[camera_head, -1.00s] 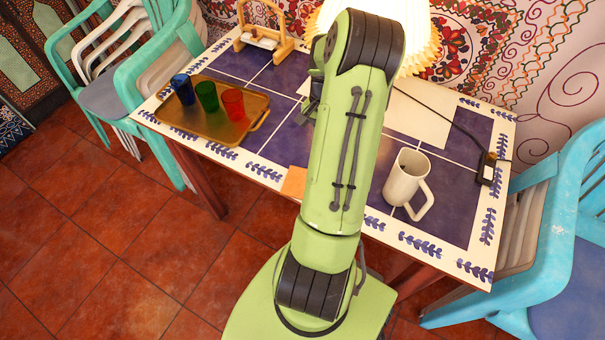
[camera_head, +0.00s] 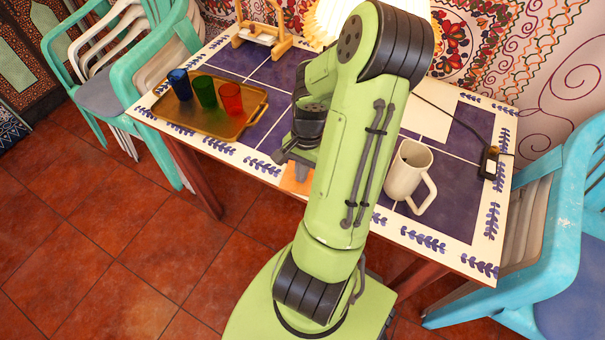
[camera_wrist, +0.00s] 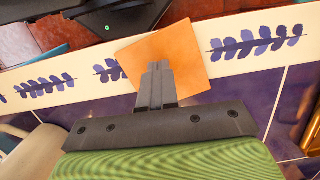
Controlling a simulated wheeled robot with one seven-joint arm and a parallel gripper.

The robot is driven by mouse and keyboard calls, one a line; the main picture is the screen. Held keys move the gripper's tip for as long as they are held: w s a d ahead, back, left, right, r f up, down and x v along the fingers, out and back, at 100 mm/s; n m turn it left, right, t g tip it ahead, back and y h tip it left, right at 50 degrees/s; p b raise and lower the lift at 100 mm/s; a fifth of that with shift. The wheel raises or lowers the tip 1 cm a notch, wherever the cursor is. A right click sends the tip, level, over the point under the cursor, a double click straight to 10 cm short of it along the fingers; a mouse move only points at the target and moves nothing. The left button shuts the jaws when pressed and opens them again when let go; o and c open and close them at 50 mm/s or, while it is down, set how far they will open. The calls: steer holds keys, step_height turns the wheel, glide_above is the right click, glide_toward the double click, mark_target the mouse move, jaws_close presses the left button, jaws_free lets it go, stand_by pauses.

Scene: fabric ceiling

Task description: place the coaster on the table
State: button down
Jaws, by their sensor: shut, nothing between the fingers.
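The coaster is a flat orange square (camera_wrist: 188,52). In the wrist view it lies at the table's patterned white border, close to the front edge. In the head view only part of the coaster (camera_head: 297,180) shows beside my arm. My gripper (camera_wrist: 158,68) is shut and empty, its fingertips over the coaster's near part in the wrist view. Whether the fingertips touch it I cannot tell. In the head view the gripper (camera_head: 289,158) is pointing down at the coaster. The table (camera_head: 463,228) has dark blue tiles and a white border.
A brown tray (camera_head: 250,103) holding blue, green and red cups stands on the left. A white mug (camera_head: 403,172) stands right of my arm. A wooden stand (camera_head: 262,35) and a lamp are at the back. Plastic chairs flank the table. Blue tiles between tray and arm are clear.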

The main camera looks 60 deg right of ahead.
steer(key=shift+s+a+f, duration=0.1)
steer(key=shift+s+f, duration=0.05)
steer(key=shift+f, duration=0.2)
steer(key=d+p, duration=0.1)
steer(key=d, duration=0.2)
steer(key=d+p, duration=0.1)
steer(key=d, duration=0.2)
steer(key=shift+w+d+r, duration=0.1)
steer(key=shift+w+d, duration=0.05)
steer(key=shift+w, duration=0.05)
steer(key=shift+d, duration=0.2)
steer(key=shift+r+p, duration=0.55)
steer(key=shift+w+d+r, duration=0.1)
steer(key=shift+d+r, duration=0.1)
steer(key=shift+d, duration=0.2)
step_height(320, 180, up, 15)
steer(key=d+p, duration=0.2)
steer(key=p, duration=0.2)
steer(key=shift+f, duration=0.15)
